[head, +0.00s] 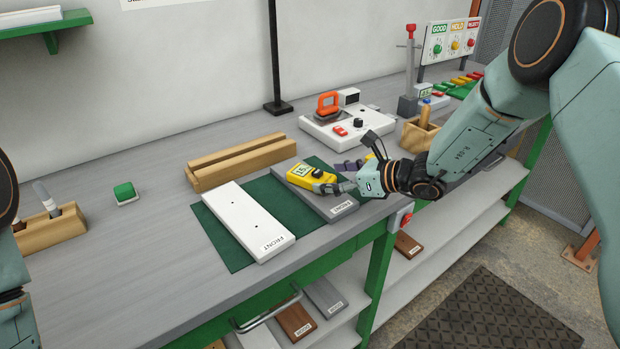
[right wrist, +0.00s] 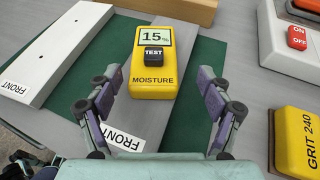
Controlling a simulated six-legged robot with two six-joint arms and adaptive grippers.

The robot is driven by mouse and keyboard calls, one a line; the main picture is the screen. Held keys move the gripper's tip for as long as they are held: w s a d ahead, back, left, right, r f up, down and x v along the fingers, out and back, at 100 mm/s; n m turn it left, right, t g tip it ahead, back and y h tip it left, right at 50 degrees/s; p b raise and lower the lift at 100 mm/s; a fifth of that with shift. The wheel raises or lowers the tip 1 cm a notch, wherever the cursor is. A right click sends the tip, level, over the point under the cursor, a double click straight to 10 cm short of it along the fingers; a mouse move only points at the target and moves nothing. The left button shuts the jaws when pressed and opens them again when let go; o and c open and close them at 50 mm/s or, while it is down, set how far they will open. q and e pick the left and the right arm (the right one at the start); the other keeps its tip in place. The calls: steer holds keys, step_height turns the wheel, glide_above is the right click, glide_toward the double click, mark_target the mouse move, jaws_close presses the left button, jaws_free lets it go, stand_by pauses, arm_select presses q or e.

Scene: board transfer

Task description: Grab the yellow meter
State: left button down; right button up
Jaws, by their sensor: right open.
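The yellow moisture meter (head: 311,177) lies on a grey board marked FRONT (head: 337,205) on the green mat (head: 222,240). In the right wrist view the meter (right wrist: 154,82) shows a screen reading 15 and a dark TEST button, and lies ahead of and between the open fingers of my right gripper (right wrist: 158,118). The fingers do not touch it. In the head view my right gripper (head: 338,186) is just right of the meter, low over the grey board. My left gripper is not visible.
A white board marked FRONT (head: 240,220) lies left of the grey one. Wooden bars (head: 240,160) lie behind. A yellow GRIT 240 block (right wrist: 298,140) is right of my right gripper. A white device with a red switch (head: 345,125) stands further back. The bench's left part is mostly clear.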

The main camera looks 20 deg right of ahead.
mark_target(322, 175)
steer(key=w+a, duration=0.1)
steer(key=a, duration=0.1)
steer(key=w+a+f, duration=0.1)
steer(key=w+a, duration=0.1)
steer(key=shift+w+a, duration=0.1)
steer(key=shift+w, duration=0.1)
steer(key=shift+d, duration=0.25)
steer(key=shift+a, duration=0.25)
steer(key=c, duration=0.6)
steer(key=shift+d, duration=0.2)
steer(key=c, duration=0.5)
steer(key=shift+a+r, duration=0.1)
steer(key=c, duration=0.4)
